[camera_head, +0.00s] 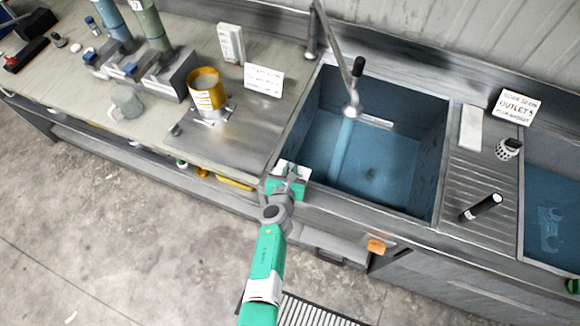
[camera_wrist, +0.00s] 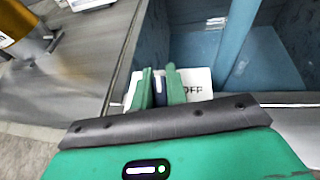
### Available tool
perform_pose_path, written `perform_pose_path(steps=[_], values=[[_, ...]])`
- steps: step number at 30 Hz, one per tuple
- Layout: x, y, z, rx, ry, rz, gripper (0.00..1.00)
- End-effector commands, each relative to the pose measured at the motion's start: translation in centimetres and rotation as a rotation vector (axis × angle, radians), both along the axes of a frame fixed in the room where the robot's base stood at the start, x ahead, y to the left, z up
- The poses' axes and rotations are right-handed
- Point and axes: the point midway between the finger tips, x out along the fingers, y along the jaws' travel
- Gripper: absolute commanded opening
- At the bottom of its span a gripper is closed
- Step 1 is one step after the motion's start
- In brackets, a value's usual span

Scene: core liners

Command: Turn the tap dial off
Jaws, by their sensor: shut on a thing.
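The tap dial (camera_wrist: 160,91) shows in the wrist view as a narrow dark blue grip with a pale mark, in front of a white plate (camera_wrist: 198,78). The letters "OFF" are on the plate to the right of the dial. My gripper (camera_wrist: 159,80) is shut on the dial, with one green finger on each side. In the head view my gripper (camera_head: 288,176) is at the sink's front left corner and hides the dial. The tap (camera_head: 340,50) arches over the sink (camera_head: 395,190), and a pale blue stream (camera_head: 342,150) runs down from its spout.
A yellow-banded can (camera_head: 205,88) stands on the steel counter left of the sink, near a printed card (camera_head: 263,79). A grey mug (camera_head: 126,103) is further left. A black cylinder (camera_head: 481,207) and a strainer (camera_head: 508,149) are on the right drainer. The sink's rim is close to my gripper.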

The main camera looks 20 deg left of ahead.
Motion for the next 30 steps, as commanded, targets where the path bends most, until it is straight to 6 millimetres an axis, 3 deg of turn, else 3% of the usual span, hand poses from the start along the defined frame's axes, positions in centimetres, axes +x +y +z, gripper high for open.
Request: perform_pose_path(steps=[8, 30], values=[[0.0, -0.1, 0.2, -0.002, 0.002, -0.128, 0.0], [-0.2, -1.1, -0.8, 0.001, 0.0, -0.802, 0.0]])
